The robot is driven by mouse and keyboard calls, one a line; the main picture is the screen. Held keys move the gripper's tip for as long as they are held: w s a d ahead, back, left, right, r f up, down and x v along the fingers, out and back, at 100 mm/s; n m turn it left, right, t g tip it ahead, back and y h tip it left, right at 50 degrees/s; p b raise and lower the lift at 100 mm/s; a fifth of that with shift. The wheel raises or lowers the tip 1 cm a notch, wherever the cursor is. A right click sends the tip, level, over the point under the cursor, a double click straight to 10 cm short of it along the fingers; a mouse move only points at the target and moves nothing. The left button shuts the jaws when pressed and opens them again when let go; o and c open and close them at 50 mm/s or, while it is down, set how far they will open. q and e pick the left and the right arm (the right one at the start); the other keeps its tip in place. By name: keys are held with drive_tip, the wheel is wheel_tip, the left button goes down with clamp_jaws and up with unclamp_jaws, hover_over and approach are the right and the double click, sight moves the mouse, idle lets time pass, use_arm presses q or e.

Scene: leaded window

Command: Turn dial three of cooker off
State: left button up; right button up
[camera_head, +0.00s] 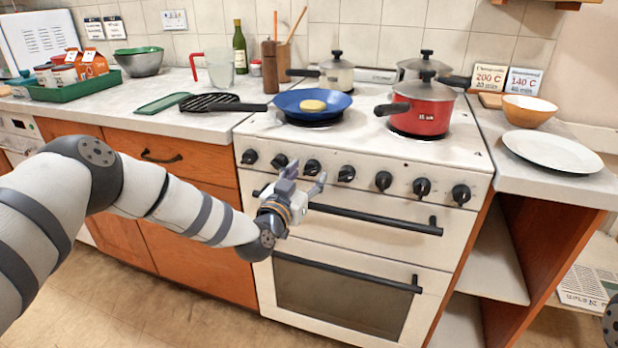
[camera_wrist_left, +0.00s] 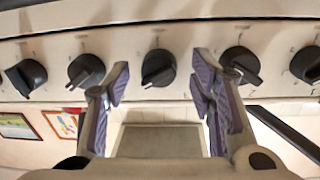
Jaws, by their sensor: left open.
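The white cooker (camera_head: 440,150) has a row of black dials along its front panel. The third dial from the left (camera_head: 312,166) is round with a raised grip bar. In the left wrist view a dial (camera_wrist_left: 158,67) shows centred beyond the gap between my fingers, its grip bar slightly tilted; it appears to be the same dial. My left gripper (camera_head: 306,176) is open and empty, just in front of and a little below this dial. Neither finger visibly grips it. Neighbouring dials (camera_wrist_left: 86,70) and (camera_wrist_left: 238,65) lie behind the fingertips on either side. My right gripper is not in view.
A black oven handle (camera_head: 375,219) runs below the dials. On the hob stand a blue pan (camera_head: 290,103) holding a yellow item, a red pot (camera_head: 430,118) and other pots. A white plate (camera_head: 553,151) lies on the right counter. The floor before the cooker looks clear.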

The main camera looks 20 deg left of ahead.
use_arm(q)
drive_tip(key=shift+w+r, duration=0.1)
drive_tip(key=shift+w, duration=0.2)
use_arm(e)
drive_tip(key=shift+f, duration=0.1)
use_arm(q)
drive_tip(key=shift+c, duration=0.6)
drive_tip(key=c, duration=1)
drive_tip(key=shift+c, duration=0.2)
drive_tip(key=shift+n, duration=0.3)
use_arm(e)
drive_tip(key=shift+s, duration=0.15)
use_arm(q)
drive_tip(key=n, duration=0.2)
drive_tip(key=n+b, duration=0.1)
drive_tip(key=n, duration=0.1)
drive_tip(key=shift+d+f+n, duration=0.1)
drive_tip(key=shift+f+n, duration=0.1)
drive_tip(key=shift+n, duration=0.2)
drive_tip(key=n+b, duration=0.1)
drive_tip(key=n, duration=0.2)
drive_tip(key=shift+n, duration=0.3)
drive_tip(key=shift+d+n+t+y+b, duration=0.1)
drive_tip(key=shift+n+t+y+b, duration=0.2)
drive_tip(key=shift+n, duration=1.2)
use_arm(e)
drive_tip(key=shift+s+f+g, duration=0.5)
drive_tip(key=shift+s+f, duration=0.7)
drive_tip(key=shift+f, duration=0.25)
